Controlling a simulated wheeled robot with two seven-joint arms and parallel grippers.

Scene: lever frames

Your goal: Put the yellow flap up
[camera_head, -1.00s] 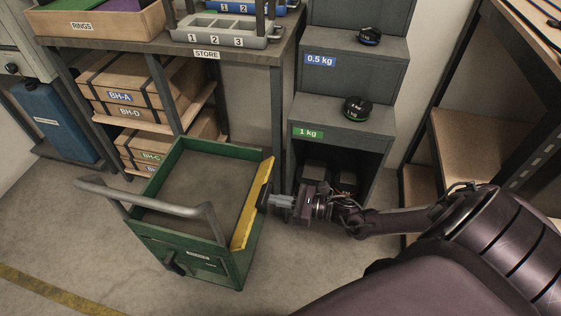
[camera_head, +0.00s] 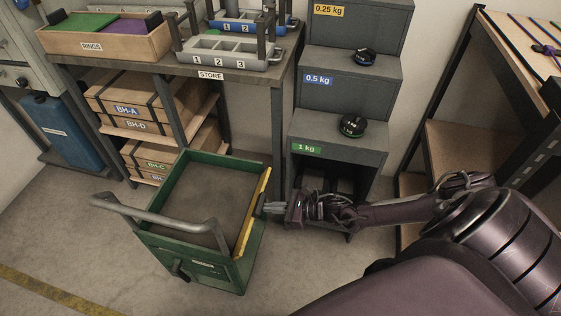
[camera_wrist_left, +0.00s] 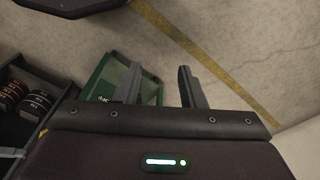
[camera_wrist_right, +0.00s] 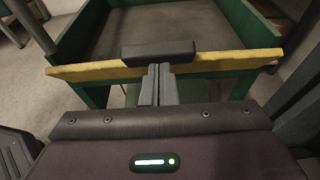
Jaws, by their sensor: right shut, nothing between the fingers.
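The green cart (camera_head: 205,262) stands on the floor at the centre-left in the head view, with a grey push bar. Its yellow flap (camera_head: 252,215) runs along the right side, close to upright against the cart's side. In the right wrist view the flap (camera_wrist_right: 95,71) crosses the picture, with a dark handle block (camera_wrist_right: 158,50) at its middle. My right gripper (camera_head: 266,208) is shut and empty, its fingertips at the handle; whether they touch is unclear. My left gripper (camera_wrist_left: 158,82) is open and empty in the left wrist view, apart from the flap.
A stepped grey weight stand (camera_head: 340,143) is close behind my right gripper. A store bench (camera_head: 262,82) with shelved boxes stands behind the cart. A wooden rack (camera_head: 455,150) is at the right. Bare floor lies in front and left of the cart.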

